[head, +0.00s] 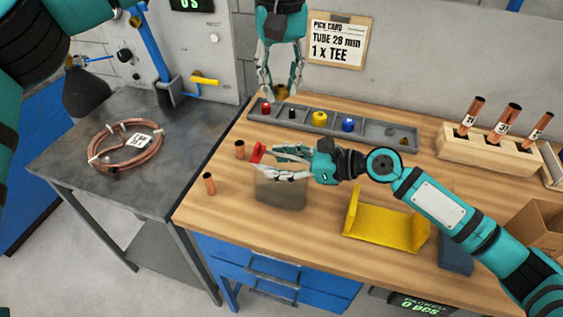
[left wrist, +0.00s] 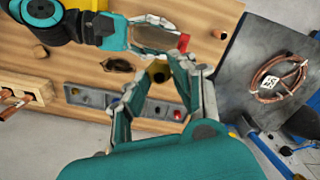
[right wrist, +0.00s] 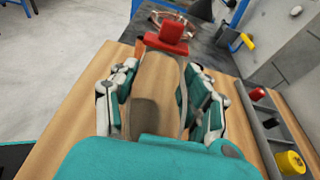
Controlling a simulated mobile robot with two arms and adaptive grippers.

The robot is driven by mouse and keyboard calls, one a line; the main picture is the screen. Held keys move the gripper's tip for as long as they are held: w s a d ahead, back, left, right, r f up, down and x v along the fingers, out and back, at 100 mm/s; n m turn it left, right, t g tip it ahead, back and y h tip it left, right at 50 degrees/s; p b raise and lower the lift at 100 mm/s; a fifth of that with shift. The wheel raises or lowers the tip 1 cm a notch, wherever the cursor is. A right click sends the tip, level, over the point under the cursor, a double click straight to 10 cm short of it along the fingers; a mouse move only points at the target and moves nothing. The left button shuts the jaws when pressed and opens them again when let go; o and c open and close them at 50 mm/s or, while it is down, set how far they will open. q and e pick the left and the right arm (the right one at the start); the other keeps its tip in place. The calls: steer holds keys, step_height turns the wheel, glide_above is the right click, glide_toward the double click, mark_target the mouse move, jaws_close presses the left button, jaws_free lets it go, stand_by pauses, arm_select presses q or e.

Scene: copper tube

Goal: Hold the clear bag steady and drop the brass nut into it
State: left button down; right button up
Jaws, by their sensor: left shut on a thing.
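My left gripper (head: 281,88) is high above the left part of the parts tray, pointing down. The left wrist view shows a brass nut (left wrist: 158,73) between its fingertips, and the gripper is shut on it. The clear bag (head: 281,190) stands on the wooden bench with a red piece (head: 257,153) at its left end. My right gripper (head: 288,163) reaches in from the right, with its fingers spread on both sides of the bag's mouth. In the right wrist view the bag (right wrist: 152,118) lies between the open fingers; firm contact cannot be told.
The grey parts tray (head: 380,134) holds red, black, yellow and blue pieces. Copper fittings (head: 209,184) stand left of the bag. A yellow bracket (head: 385,228) is to its right. A wooden block (head: 490,150) holds copper tubes. A copper coil (head: 124,150) lies on the grey table.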

steer(key=c, duration=0.5)
arm_select(q)
step_height(320, 180, down, 13)
arm_select(e)
steer(key=shift+c, duration=0.2)
stand_by(1.1)
arm_select(q)
steer(key=c, duration=1)
jaws_free()
step_height(320, 180, up, 12)
